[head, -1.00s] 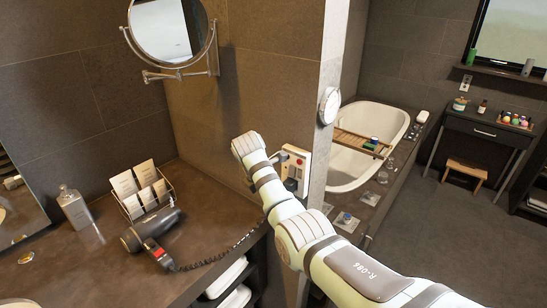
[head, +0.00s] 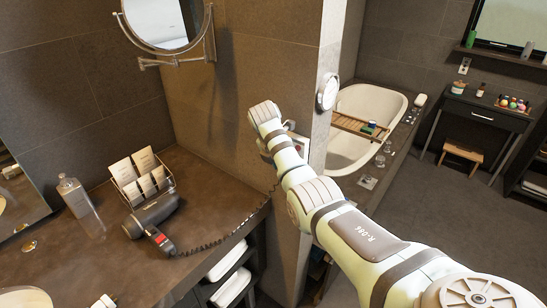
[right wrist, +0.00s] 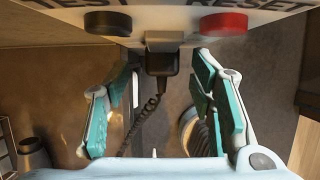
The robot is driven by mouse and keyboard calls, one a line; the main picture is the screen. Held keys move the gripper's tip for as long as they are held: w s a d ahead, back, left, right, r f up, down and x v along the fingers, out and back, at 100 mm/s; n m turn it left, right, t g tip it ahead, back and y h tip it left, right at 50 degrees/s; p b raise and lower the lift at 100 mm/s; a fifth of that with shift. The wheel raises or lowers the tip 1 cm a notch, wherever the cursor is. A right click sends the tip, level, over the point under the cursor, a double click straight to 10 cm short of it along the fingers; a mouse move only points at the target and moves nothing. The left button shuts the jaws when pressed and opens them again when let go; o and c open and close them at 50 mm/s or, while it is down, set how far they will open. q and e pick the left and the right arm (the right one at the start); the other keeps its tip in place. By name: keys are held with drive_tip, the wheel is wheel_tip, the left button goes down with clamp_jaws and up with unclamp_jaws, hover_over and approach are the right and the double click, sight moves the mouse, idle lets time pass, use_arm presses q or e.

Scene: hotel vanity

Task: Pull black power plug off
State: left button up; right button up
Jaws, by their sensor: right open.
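The black power plug (right wrist: 162,63) sits in the underside or face of a wall outlet unit (right wrist: 160,43) in the right wrist view. A coiled black cord (right wrist: 147,110) hangs from it. My right gripper (right wrist: 162,80) is open, with one teal-padded finger on each side of the plug. Gaps show between both pads and the plug. In the head view my right arm reaches to the wall unit (head: 298,143) and hides most of it, the plug and my fingers. My left gripper is not in view.
The unit has a black TEST button (right wrist: 107,23) and a red RESET button (right wrist: 223,24). A black hair dryer (head: 153,212) lies on the counter (head: 100,262), near a card rack (head: 160,183) and bottle (head: 78,198). A round mirror (head: 165,20) is above.

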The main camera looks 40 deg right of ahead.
drive_tip(key=shift+s+d+f, duration=0.1)
clamp_jaws()
drive_tip(key=c, duration=0.8)
unclamp_jaws()
drive_tip(key=shift+c, duration=0.2)
clamp_jaws()
drive_tip(key=shift+f, duration=0.1)
drive_tip(key=shift+s+a, duration=0.25)
drive_tip(key=shift+a, duration=0.6)
drive_tip(key=shift+s+a, duration=0.25)
drive_tip(key=shift+a, duration=0.6)
drive_tip(key=shift+s+a, duration=0.25)
drive_tip(key=shift+a, duration=0.6)
